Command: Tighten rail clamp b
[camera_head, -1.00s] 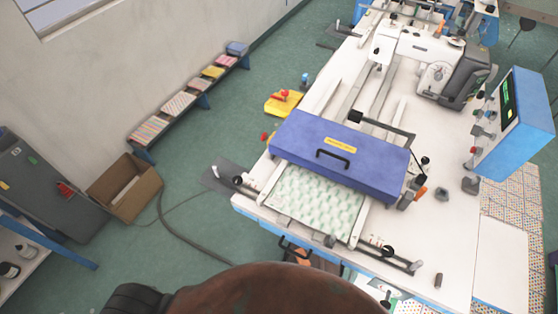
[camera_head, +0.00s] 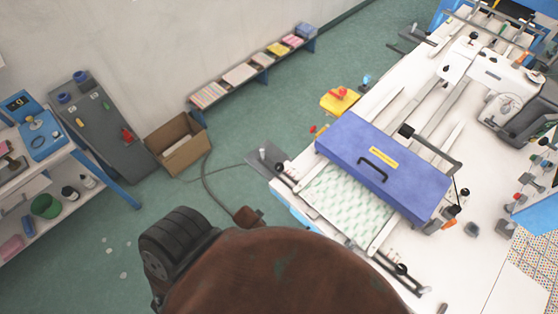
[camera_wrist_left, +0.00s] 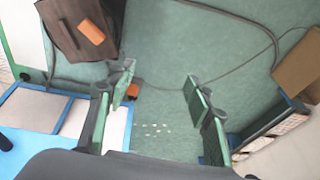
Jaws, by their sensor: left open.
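Rail clamp b bears no label that I can read. A black-knobbed clamp (camera_head: 400,268) sits on the rail at the near edge of the white table (camera_head: 497,262). Another dark knob (camera_head: 282,168) sits at the left end of that edge. I cannot tell which is b, or how tight either is. My left gripper (camera_wrist_left: 160,85) is open and empty in the left wrist view, its green-padded fingers wide apart above the green floor. No clamp shows between them. My right gripper is not in view.
A blue cover (camera_head: 380,165) with a black handle spans the table. A cardboard box (camera_head: 180,148) and a low bench (camera_head: 255,75) stand along the wall. A dark cable (camera_head: 207,185) crosses the floor. A shelf unit (camera_head: 60,160) stands at left, with open floor between.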

